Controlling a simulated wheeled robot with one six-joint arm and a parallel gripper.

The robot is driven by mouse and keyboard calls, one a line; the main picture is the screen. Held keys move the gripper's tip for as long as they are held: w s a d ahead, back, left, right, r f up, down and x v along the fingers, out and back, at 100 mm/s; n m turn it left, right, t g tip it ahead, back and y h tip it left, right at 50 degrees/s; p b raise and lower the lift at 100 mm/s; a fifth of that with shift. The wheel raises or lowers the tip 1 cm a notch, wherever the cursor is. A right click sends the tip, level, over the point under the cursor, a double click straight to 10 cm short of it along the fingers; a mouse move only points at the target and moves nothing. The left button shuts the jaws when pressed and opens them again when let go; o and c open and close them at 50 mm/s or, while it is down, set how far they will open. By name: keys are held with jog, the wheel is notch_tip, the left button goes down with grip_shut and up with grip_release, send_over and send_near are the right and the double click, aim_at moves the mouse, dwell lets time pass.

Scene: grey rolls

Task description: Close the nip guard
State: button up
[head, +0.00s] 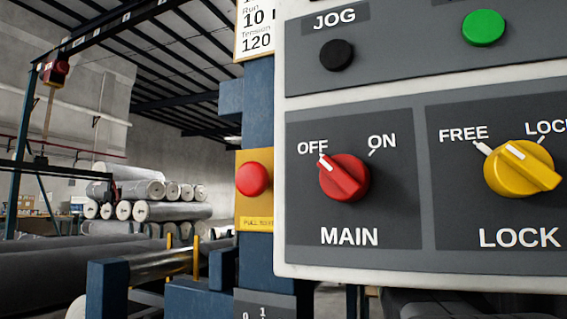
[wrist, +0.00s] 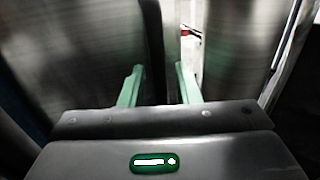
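I cannot pick out the nip guard with certainty in either view. In the wrist view, my gripper (wrist: 158,80) shows two pale green fingers standing apart. A dark upright strip (wrist: 154,40) shows between them, and I cannot tell whether it touches them. In the head view, my gripper is not visible. The control panel (head: 420,94) fills the right side. Its red MAIN knob (head: 345,178) has its white mark toward OFF. Its yellow LOCK knob (head: 522,168) has its mark toward FREE.
Large grey curved surfaces (wrist: 85,60) flank my fingers closely in the wrist view. In the head view, a red button (head: 252,179) on a yellow plate is left of the panel. Stacked grey rolls (head: 150,211) lie behind, and a blue frame (head: 107,290) stands below.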

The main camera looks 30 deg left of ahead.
jog(key=shift+c, duration=0.3)
grip_shut()
jog(key=shift+x, duration=2.35)
jog(key=shift+f, duration=0.15)
jog(key=shift+o, duration=0.3)
grip_release()
jog(key=shift+a, duration=0.1)
jog(key=v, duration=1.4)
